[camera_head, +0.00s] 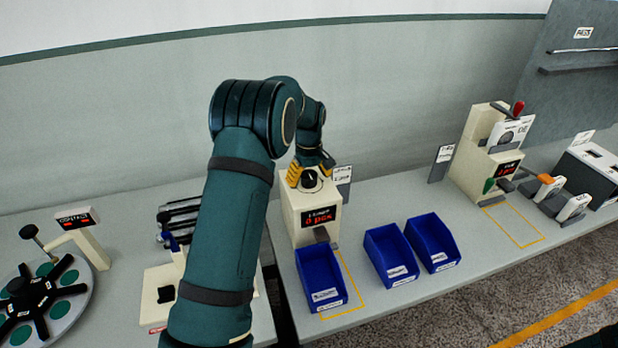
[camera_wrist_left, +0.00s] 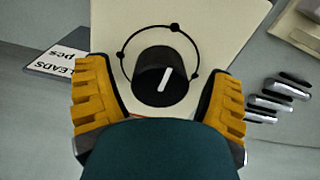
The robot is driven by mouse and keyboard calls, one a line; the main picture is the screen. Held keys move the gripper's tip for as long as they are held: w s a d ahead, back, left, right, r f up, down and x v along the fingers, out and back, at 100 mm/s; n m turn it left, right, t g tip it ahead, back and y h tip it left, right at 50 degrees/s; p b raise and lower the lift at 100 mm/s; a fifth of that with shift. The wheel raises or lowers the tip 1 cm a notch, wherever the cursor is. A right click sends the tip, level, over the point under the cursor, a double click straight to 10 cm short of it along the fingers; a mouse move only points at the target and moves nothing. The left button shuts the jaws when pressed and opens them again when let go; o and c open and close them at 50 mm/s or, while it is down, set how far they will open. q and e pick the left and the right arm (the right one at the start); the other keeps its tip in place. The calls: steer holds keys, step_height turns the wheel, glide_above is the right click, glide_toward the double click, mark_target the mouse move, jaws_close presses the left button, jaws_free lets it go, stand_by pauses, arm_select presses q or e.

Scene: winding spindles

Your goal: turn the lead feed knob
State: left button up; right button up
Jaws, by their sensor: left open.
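The lead feed knob (camera_wrist_left: 160,78) is a black round knob with a white pointer line, on the cream top of the lead feeder. A thin ring with small black dots surrounds it. In the head view the knob (camera_head: 309,179) shows at the top of the cream feeder (camera_head: 301,218), whose display reads "0 pcs". My left gripper (camera_wrist_left: 160,105) is open, its yellow fingers on either side of the knob with gaps visible between. In the head view my left gripper (camera_head: 310,175) is over the feeder top. My right gripper is not in view.
Blue bins (camera_head: 321,279) (camera_head: 391,255) (camera_head: 432,242) stand in front of and right of the feeder. A "LEADS" sign (camera_wrist_left: 60,58) stands beside it. A rotary plate (camera_head: 58,312) is at far left. Another cream machine (camera_head: 484,160) with a red-tipped lever stands right.

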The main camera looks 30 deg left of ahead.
arm_select(q)
steer(key=c, duration=1.2)
steer(key=shift+m, duration=0.3)
steer(key=m+p, duration=0.1)
steer(key=m, duration=0.2)
steer(key=shift+m, duration=0.3)
steer(key=m, duration=0.4)
steer(key=shift+m, duration=0.3)
steer(key=m+p, duration=0.1)
steer(key=m, duration=0.3)
steer(key=shift+m, duration=2.5)
